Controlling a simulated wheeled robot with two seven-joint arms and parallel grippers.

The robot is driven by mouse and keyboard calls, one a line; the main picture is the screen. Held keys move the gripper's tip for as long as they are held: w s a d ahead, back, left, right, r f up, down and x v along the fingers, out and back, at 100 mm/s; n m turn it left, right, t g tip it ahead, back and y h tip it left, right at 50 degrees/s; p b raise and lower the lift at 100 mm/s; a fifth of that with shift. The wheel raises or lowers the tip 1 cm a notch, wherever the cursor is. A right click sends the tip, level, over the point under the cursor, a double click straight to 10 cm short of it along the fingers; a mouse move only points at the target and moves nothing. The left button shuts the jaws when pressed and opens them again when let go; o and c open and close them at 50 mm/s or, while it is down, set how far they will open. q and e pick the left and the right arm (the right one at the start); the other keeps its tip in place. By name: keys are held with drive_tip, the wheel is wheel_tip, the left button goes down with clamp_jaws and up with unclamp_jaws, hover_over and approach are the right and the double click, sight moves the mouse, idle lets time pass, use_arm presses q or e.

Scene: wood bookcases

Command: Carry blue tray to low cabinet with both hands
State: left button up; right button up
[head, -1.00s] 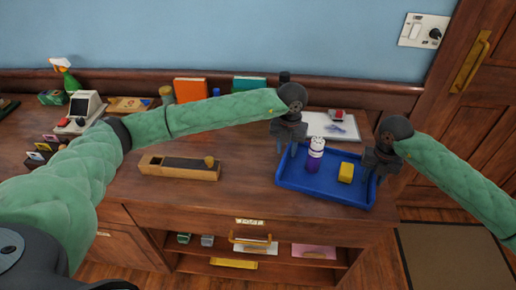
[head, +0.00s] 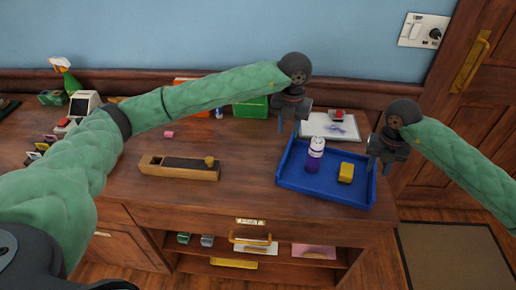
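The blue tray (head: 305,188) lies on the wooden cabinet top at the right. It holds a white and purple bottle (head: 316,155), upright, and a yellow block (head: 346,172). My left gripper (head: 288,128) points down above the tray's back left corner; its fingers look apart, with nothing seen between them. My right gripper (head: 380,168) is at the tray's right edge, fingers pointing down; whether they grip the rim is too small to tell. I cannot tell which surface is the low cabinet.
A wooden plane-like block (head: 180,167) lies left of the tray. A white board (head: 330,127) lies behind it. A green box (head: 251,108) and a small pink block (head: 169,134) are further back. Open shelves (head: 290,251) are below. A door (head: 470,110) stands at the right.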

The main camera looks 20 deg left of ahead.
wheel_tip(320, 180, up, 7)
drive_tip(key=shift+f, duration=0.15)
idle(0.6)
